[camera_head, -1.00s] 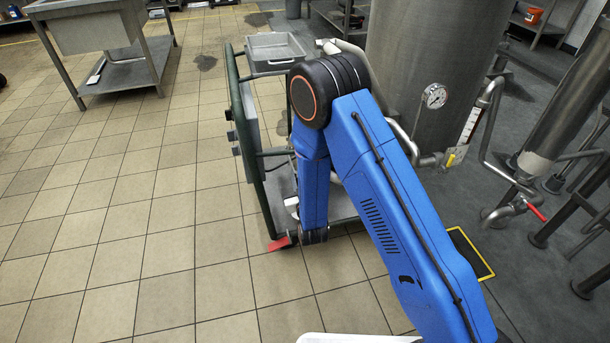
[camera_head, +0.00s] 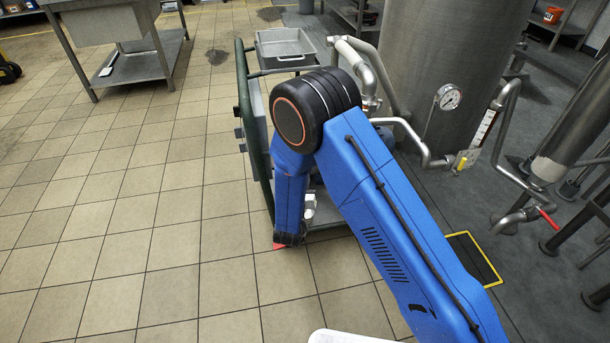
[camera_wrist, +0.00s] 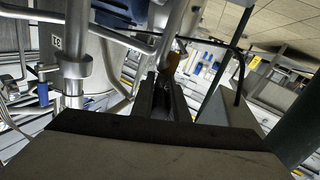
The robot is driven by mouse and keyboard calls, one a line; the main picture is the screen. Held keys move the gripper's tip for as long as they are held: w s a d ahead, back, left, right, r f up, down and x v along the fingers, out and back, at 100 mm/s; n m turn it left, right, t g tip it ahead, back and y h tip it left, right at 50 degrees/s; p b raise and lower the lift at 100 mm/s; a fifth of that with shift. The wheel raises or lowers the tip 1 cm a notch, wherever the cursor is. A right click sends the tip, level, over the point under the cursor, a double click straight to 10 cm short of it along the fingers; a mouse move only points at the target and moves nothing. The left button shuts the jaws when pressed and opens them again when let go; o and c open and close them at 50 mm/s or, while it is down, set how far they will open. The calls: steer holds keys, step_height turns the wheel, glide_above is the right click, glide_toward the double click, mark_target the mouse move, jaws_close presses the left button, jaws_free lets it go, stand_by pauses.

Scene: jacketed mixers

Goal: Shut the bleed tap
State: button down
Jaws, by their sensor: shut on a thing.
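My gripper (camera_wrist: 165,98) shows in the wrist view as two dark fingers closed together at the middle. An orange-brown piece (camera_wrist: 173,66), which looks like the handle of the bleed tap, sits at their tips, against a grey pipe (camera_wrist: 172,32). The fingers hide part of it, so I cannot tell its exact angle. In the head view my blue arm hides the gripper and this piece.
A large steel vessel (camera_head: 430,75) with a dial gauge (camera_head: 449,97) stands right of my arm. A yellow-handled valve (camera_head: 463,163) and a red-handled valve (camera_head: 546,217) are on pipes nearby. A green-framed cart (camera_head: 245,110) carries a grey tray (camera_head: 284,46).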

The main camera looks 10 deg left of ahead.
steer(key=shift+m+h, duration=0.7)
steer(key=shift+h, duration=0.6)
steer(key=c, duration=1.7)
jaws_free()
steer(key=shift+c, duration=0.2)
steer(key=s+a, duration=0.2)
steer(key=s, duration=1.5)
steer(key=shift+s, duration=0.15)
